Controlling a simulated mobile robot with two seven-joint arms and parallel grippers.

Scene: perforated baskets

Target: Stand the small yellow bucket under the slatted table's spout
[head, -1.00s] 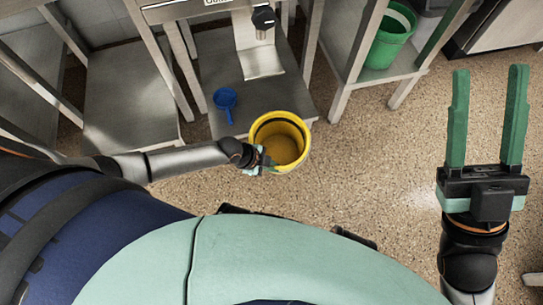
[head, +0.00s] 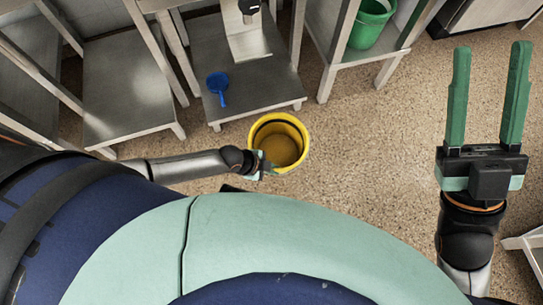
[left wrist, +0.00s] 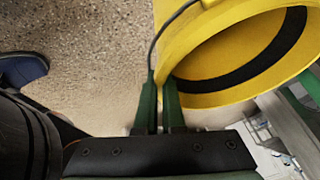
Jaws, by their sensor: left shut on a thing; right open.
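The small yellow bucket (head: 291,160) hangs in front of the metal table, its open mouth facing up toward the head camera. It looks empty, with a dark band inside. My left gripper (head: 264,167) is shut at its near left side. In the left wrist view the fingers (left wrist: 160,108) meet at the bucket's (left wrist: 190,30) edge, where a thin dark handle wire runs down to them. The table's lower shelf (head: 215,50) lies beyond the bucket. A black spout-like fitting (head: 249,6) shows at the top edge, above a metal plate. My right gripper (head: 487,100) is open and empty.
A blue scoop (head: 217,85) lies on the lower shelf. A green bucket (head: 368,28) stands on a shelf to the right. Another metal table (head: 125,95) stands at the left. Speckled floor (head: 350,150) is clear between the bucket and my right gripper.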

